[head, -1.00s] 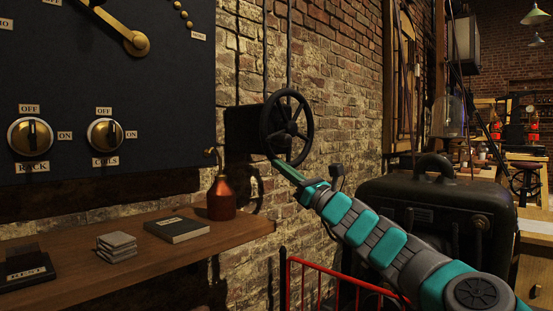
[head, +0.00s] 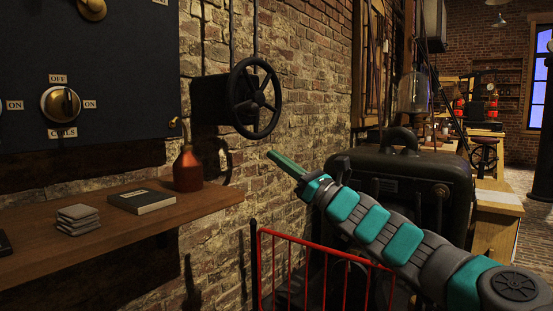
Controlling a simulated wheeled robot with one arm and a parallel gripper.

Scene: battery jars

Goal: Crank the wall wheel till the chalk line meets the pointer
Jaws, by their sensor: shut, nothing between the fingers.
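The wall wheel (head: 255,98) is a black spoked handwheel on a dark box (head: 209,99) fixed to the brick wall. My gripper (head: 273,156) is shut and empty, its green fingers pointing up and left. In the picture it lies below and slightly right of the wheel's lower rim, with a visible gap between them. I cannot make out a chalk line or a pointer on or around the wheel.
A red rail (head: 318,244) stands below my arm.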

